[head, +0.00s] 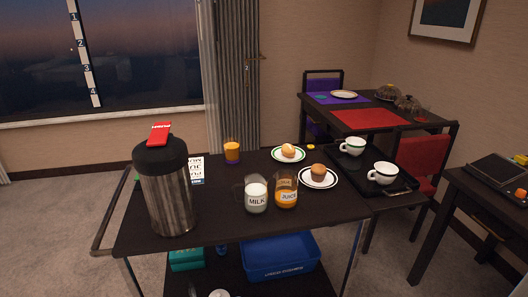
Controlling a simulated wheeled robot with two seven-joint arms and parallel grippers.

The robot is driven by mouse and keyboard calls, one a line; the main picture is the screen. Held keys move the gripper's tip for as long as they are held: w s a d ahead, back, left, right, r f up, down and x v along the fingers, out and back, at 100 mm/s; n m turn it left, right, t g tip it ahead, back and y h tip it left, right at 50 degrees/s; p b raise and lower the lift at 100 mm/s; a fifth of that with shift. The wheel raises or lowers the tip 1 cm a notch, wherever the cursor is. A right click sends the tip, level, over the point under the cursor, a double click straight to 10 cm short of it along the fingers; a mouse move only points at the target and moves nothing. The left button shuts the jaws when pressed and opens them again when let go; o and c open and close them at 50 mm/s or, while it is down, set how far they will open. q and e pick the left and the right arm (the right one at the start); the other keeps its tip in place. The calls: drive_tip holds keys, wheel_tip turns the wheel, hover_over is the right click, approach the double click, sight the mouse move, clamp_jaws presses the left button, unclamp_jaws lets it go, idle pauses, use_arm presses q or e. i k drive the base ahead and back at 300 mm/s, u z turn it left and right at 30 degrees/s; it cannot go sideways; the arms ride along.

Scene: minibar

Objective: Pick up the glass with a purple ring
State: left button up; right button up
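A glass of orange drink (232,150) stands upright near the back edge of the dark trolley top (225,199), left of the white plates. A purple ring shows low around the glass. It stands apart from the things near it, and nothing covers it in the head view. Neither of my grippers is in view.
A large steel flask (167,190) stands front left of the glass, beside a printed card (196,170). A milk jug (256,194) and a juice jug (286,190) stand front right. Two plates, with a bun (289,150) and a muffin (318,171), are to the right.

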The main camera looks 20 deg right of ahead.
sight(231, 146)
drive_tip(key=z, duration=0.3)
drive_tip(key=i, duration=0.95)
drive_tip(key=k, duration=0.95)
drive_tip(key=u, duration=1.95)
drive_tip(key=i, duration=3.45)
drive_tip(key=z, duration=2.5)
drive_tip(key=i, duration=2.8)
drive_tip(key=u, duration=0.05)
